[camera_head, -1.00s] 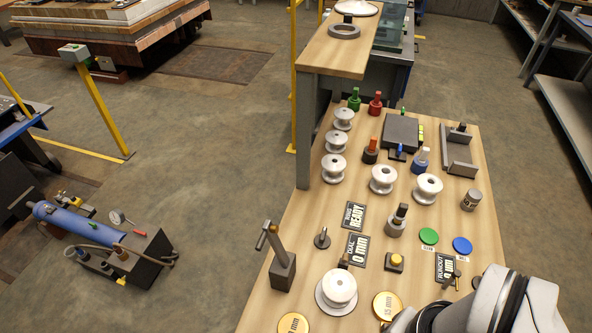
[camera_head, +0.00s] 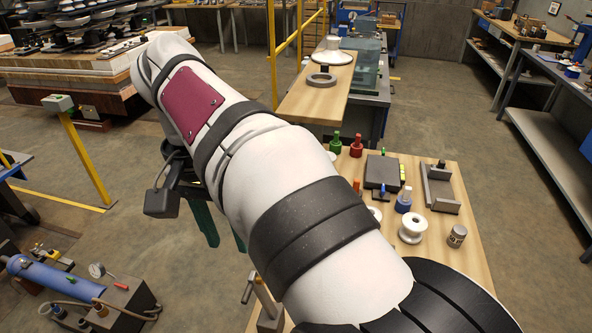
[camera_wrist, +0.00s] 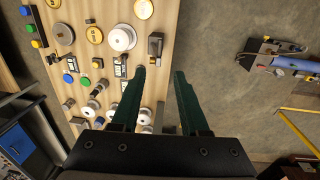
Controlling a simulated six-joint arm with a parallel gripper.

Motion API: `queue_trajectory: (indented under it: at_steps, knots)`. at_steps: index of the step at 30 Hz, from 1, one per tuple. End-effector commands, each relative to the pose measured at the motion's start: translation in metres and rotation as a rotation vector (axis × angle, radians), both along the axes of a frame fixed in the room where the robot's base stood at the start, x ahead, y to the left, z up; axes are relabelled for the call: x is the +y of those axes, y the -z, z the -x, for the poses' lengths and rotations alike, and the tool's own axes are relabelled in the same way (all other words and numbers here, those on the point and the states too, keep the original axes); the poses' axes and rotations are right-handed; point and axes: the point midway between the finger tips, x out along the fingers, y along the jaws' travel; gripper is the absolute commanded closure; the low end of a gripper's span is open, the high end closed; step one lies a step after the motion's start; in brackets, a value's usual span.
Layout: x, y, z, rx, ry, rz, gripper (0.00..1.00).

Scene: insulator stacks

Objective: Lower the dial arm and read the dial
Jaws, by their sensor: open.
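The dial arm's grey upright post (camera_head: 265,295) with its short head shows low in the head view, partly hidden by my arm. In the wrist view the post (camera_wrist: 155,45) stands by the bench edge, beside a white insulator (camera_wrist: 122,38). My gripper (camera_wrist: 158,76) is open and empty, its two dark green fingers apart. The post lies ahead of the fingertips in the wrist view, apart from them. The fingers also show beneath my arm in the head view (camera_head: 222,232). A small dark sign, probably the dial readout (camera_wrist: 120,70), is too small to read; my arm hides it in the head view.
The wooden bench (camera_head: 470,235) holds several insulators, gold discs (camera_wrist: 94,35) and coloured buttons. A raised wooden shelf (camera_head: 310,100) and yellow rail (camera_head: 275,65) stand behind. A blue pump (camera_head: 55,278) with a gauge sits at the left. Floor left of the bench is open.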

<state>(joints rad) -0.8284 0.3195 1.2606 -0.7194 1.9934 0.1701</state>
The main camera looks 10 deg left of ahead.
Motion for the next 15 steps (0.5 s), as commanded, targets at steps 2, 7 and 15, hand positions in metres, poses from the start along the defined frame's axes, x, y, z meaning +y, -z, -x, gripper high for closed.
queue_trajectory:
  at_steps: [2, 7, 15]
  knots:
    - [-0.004, 0.024, 0.001, 0.005, 0.000, 0.005, 0.56]
    - [-0.008, 0.075, 0.001, 0.005, 0.000, 0.003, 0.56]
    - [-0.012, 0.122, 0.000, 0.002, 0.001, 0.000, 0.56]
